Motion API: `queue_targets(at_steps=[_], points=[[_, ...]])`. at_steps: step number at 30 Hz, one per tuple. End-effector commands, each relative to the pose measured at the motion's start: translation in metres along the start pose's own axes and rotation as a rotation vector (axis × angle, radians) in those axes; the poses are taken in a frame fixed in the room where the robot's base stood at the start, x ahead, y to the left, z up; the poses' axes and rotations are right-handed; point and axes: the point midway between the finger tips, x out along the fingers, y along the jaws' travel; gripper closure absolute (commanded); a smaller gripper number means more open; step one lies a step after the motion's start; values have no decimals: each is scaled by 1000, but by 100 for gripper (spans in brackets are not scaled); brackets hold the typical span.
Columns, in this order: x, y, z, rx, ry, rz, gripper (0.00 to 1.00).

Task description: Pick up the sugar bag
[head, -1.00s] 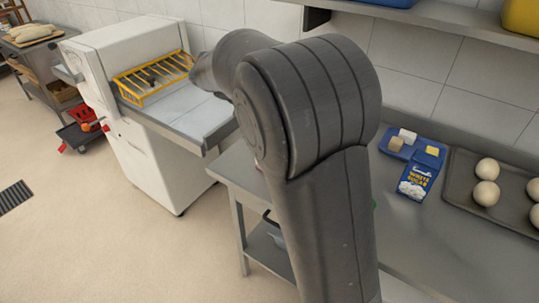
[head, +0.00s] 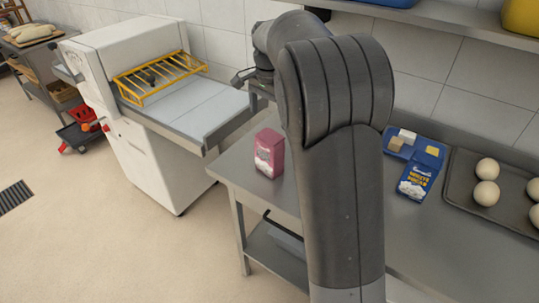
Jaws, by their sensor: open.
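The sugar bag (head: 414,182) is a small dark blue packet with white and yellow lettering that reads like "white sugar". It is on the steel table, right of my arm, at the front edge of a blue tray (head: 398,157); whether it rests partly on the tray is unclear. My gripper (head: 242,77) shows only in part, behind and left of my raised arm, above the right end of the white machine's belt. It is open and far from the sugar bag, with nothing seen in it. My arm hides the middle of the table.
A pink bag (head: 269,154) stands on the table's left end. The blue tray holds several small blocks. A dark tray (head: 463,203) with dough balls lies right of the sugar bag. A shelf (head: 450,24) runs above. The white machine (head: 125,75) with a yellow guard stands left.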

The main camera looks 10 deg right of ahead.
Motion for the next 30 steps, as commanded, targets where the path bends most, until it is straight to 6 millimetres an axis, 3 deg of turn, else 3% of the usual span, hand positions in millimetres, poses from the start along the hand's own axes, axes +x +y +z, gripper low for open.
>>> queue_targets(at_steps=[6, 13, 21, 30], points=[[35, 1, 0, -1, -1, 2, 0], [53, 2, 2, -1, -1, 3, 0], [90, 6, 4, -1, 0, 2, 0], [96, 6, 4, -1, 1, 1, 0]])
